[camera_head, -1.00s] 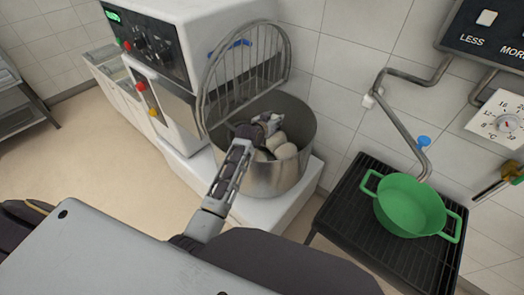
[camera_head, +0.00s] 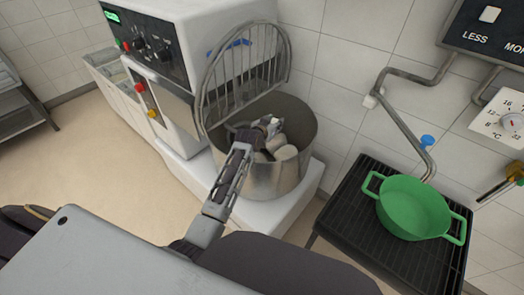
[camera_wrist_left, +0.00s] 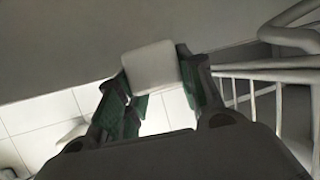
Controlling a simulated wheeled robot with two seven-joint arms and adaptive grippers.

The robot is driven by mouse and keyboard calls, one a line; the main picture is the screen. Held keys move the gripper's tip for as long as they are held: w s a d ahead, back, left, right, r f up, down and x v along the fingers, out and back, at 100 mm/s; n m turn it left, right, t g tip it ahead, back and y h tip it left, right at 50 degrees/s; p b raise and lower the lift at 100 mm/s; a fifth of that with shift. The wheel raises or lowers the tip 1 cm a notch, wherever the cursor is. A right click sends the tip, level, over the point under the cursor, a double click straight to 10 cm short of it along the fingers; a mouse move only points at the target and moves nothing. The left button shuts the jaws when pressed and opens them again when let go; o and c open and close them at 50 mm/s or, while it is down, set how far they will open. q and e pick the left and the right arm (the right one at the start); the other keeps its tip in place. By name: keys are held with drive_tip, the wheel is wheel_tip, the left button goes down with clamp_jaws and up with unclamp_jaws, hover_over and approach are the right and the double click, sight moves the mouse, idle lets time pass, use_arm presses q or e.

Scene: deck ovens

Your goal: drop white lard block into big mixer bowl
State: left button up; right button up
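The big mixer bowl (camera_head: 272,180) is a steel bowl on the white mixer, below a raised wire guard. My left gripper (camera_head: 268,126) is over the bowl's opening, inside the rim as seen from the head. In the left wrist view the white lard block (camera_wrist_left: 152,67) sits between the two green-padded fingers of the gripper (camera_wrist_left: 155,80), which are closed against its sides. In the head view only a small white bit of the block shows at the fingertips. Pale rounded lumps (camera_head: 286,153) lie in the bowl, partly hidden by the gripper. My right gripper is not in view.
The wire guard (camera_head: 205,85) stands up at the bowl's left and back. A green pot (camera_head: 412,207) stands on a black ribbed surface (camera_head: 350,215) at the right. A bent pipe (camera_head: 400,120) runs along the tiled wall. Open floor lies at the left.

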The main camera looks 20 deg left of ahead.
use_arm(q)
drive_tip(key=o, duration=0.5)
drive_tip(key=v, duration=1.2)
idle(0.6)
drive_tip(key=shift+s, duration=0.1)
idle(0.9)
